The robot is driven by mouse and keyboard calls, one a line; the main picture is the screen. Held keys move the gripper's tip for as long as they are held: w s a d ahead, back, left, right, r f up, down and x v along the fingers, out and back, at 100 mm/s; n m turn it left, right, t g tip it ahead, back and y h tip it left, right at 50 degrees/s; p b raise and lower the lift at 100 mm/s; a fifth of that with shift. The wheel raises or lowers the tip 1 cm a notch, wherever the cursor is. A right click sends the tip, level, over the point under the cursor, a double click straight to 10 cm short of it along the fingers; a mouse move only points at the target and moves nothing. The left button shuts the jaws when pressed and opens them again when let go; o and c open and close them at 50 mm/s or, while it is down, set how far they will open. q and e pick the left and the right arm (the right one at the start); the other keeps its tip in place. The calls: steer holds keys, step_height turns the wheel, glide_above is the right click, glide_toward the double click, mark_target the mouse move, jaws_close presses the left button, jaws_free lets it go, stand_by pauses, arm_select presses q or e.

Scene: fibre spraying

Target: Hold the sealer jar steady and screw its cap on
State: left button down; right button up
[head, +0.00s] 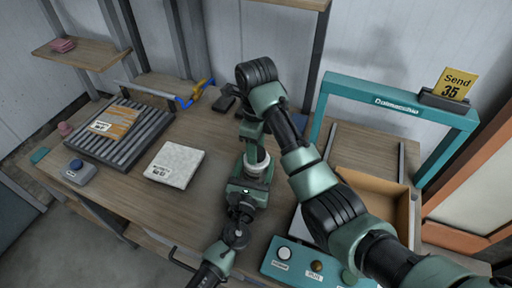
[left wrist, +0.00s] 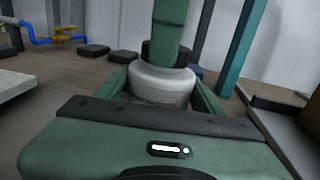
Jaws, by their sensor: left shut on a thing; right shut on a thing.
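The sealer jar (head: 257,167) is a pale grey-white round jar standing upright on the wooden table. My left gripper (head: 256,173) is shut around its body from the front. In the left wrist view the jar (left wrist: 160,86) sits between the two green fingers. My right gripper (head: 257,149) comes down from above, directly over the jar, and is shut on a dark round piece, which looks like the cap (left wrist: 180,56). The cap is at the jar's top, partly hidden by a green finger. I cannot tell how far it is seated.
A white slab (head: 174,165) and a ribbed rack (head: 115,140) with an orange packet lie to the left. A teal frame (head: 398,107), an open carton (head: 372,190) and a button panel (head: 300,262) are to the right.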

steer(key=shift+m, duration=0.9)
steer(key=o, duration=1.3)
steer(key=shift+r, duration=0.1)
steer(key=shift+c, duration=0.5)
